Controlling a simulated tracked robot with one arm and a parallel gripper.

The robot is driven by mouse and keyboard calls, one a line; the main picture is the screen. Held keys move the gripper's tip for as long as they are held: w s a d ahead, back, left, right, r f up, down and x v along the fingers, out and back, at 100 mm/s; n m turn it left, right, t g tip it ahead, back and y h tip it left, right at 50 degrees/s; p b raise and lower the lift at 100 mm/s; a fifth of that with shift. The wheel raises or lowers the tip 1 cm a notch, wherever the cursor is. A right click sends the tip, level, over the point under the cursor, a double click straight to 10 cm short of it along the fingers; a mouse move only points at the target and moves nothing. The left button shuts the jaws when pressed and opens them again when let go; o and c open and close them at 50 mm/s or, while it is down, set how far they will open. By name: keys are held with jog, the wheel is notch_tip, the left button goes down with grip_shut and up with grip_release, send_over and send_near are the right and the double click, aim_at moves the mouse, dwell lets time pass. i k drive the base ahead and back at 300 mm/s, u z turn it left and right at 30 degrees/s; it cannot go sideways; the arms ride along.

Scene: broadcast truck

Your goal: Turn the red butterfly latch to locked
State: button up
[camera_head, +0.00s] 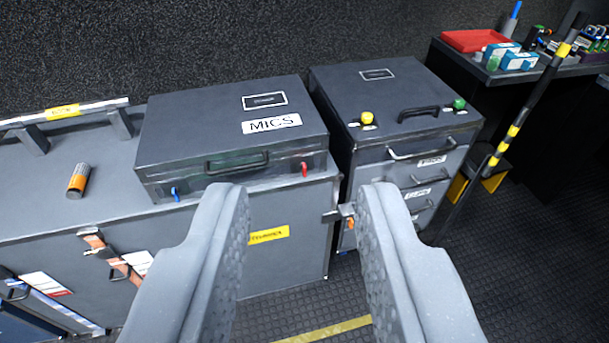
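A red latch (304,169) sits on the front face of a dark case labelled MICS (200,130), near its right end. It looks roughly upright; it is too small to tell its lock state. A blue latch (175,194) sits near the left end of the same front. The case rests on a grey cabinet (200,250). My gripper (305,195) is open and empty, its two grey fingers wide apart in the foreground. In the picture the red latch shows between the fingertips, farther away, and nothing touches it.
A drawer unit (400,100) with a yellow knob (367,118) and a green knob (459,104) stands at the right. A striped pole (510,135) leans at the right by a table with a red tray (474,41). Floor in front is clear.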

aim_at(303, 165)
jog(key=z, duration=0.05)
jog(key=k, duration=1)
jog(key=u, duration=0.25)
jog(key=i, duration=1.45)
jog(key=z, duration=0.85)
